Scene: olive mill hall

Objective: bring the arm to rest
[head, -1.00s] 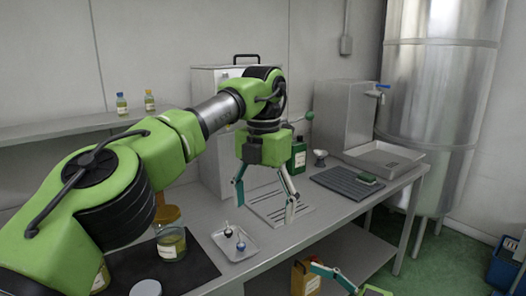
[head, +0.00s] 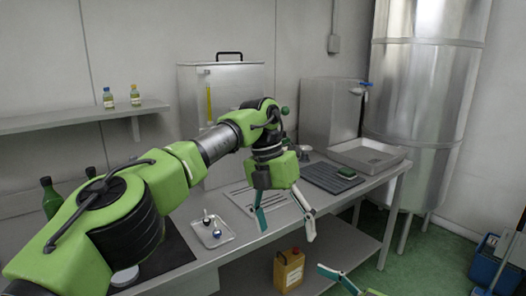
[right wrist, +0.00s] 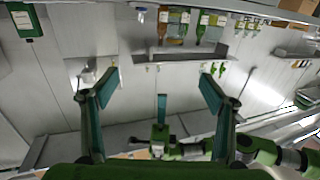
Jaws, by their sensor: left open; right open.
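My left gripper (head: 285,224) hangs fingers down in the head view, open, with nothing between its fingers. It shows in front of the steel bench's front edge, near the slotted plate. My left arm reaches across the left half of the picture and hides part of the bench. My right gripper (head: 340,281) shows only in part at the bottom of the head view. In the right wrist view the right gripper (right wrist: 158,82) is open and empty, its two teal fingers spread apart.
A small tray (head: 229,240) with little items stands on the bench. A dark ribbed mat (head: 325,177) and a steel basin (head: 368,150) lie farther right. A yellow can (head: 289,269) stands below.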

